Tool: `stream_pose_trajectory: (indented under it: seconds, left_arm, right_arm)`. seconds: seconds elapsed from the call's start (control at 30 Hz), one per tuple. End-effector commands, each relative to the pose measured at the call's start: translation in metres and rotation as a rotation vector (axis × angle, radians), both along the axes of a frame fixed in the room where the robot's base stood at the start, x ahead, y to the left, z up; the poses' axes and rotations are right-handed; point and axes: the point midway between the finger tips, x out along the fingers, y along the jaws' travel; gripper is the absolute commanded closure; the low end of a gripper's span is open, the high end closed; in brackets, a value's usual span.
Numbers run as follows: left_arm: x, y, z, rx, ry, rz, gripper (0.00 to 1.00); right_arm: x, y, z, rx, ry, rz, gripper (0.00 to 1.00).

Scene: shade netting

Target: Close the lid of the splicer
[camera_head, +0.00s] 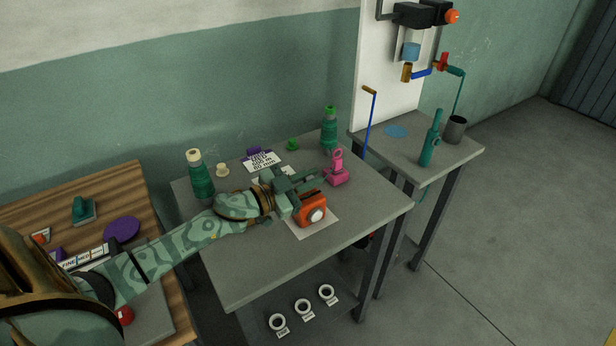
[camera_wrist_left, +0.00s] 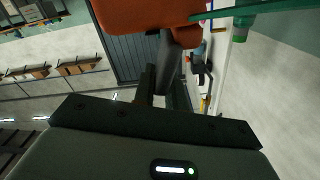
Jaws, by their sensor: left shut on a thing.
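The splicer, an orange-red device (camera_head: 312,208) with a white round face, sits on a white sheet (camera_head: 316,226) on the grey table. My left gripper (camera_head: 296,192) reaches it from the left and is at its upper left side. In the left wrist view the orange body (camera_wrist_left: 150,14) fills the top, and the dark fingers (camera_wrist_left: 160,72) meet a grey part just under it. The left gripper is shut on part of the splicer. The arm and fingers hide much of it, so I cannot tell how the lid stands. My right gripper is out of view.
A pink tool (camera_head: 337,170) stands close behind the splicer. Green thread cones (camera_head: 201,178) and (camera_head: 330,135) stand at the table's back. White rings (camera_head: 303,306) lie on the lower shelf. The table's front (camera_head: 260,270) is clear.

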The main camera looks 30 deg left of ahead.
Motion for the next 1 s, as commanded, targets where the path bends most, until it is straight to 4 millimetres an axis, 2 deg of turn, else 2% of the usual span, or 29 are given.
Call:
stream_pose_trajectory:
  seconds: [0.47,1.0]
  left_arm:
    - [-0.008,-0.018,-0.012,0.370,-0.153,0.001,1.00]
    - [-0.014,-0.032,-0.036,0.812,-0.336,-0.001,1.00]
  right_arm:
    - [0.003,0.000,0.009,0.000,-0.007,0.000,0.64]
    - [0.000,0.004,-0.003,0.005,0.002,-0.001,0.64]
